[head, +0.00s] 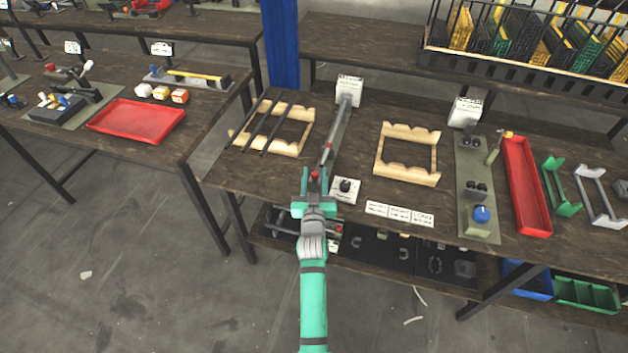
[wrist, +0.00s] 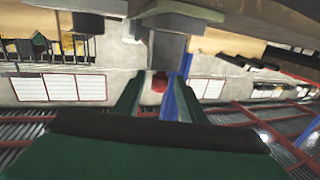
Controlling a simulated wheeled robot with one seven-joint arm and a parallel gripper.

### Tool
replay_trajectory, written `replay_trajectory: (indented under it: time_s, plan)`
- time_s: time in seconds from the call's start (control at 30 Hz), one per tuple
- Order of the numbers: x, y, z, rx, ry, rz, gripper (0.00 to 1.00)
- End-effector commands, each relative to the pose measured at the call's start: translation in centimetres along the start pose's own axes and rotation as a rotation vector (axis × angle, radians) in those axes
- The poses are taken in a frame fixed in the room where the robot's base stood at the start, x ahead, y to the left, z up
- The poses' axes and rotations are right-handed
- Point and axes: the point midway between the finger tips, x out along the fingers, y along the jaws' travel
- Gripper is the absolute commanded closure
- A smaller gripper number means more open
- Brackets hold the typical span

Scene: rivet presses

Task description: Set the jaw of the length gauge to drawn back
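The length gauge (head: 342,122) is a long narrow grey rail on the bench, running from a sign at the back to the front edge. Small red marks show along it. A red knob (head: 315,176) is at its near end; it also shows in the wrist view (wrist: 160,82), below a grey block (wrist: 168,50). My gripper (head: 314,184) is at this near end. In the wrist view its two green fingers (wrist: 158,96) stand apart, one on each side of the red knob, with gaps visible. The jaw's exact position along the rail is hard to tell.
Wooden cradles stand left (head: 290,150) and right (head: 434,179) of the gauge; dark rods lie across the left one. A small black knob on a white plate (head: 345,188) is close to the right of my gripper. Label cards (head: 399,214) lie at the front edge.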

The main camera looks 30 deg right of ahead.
Motion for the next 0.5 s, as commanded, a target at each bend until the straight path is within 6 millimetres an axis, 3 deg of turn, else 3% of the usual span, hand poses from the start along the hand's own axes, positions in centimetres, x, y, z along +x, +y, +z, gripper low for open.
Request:
replay_trajectory:
  time_s: [0.17,0.5]
  plan:
    - [-1.4,-0.1,0.1,-0.002,-0.001,-0.002,0.63]
    - [-7.0,-0.1,0.1,-0.003,-0.001,-0.003,0.63]
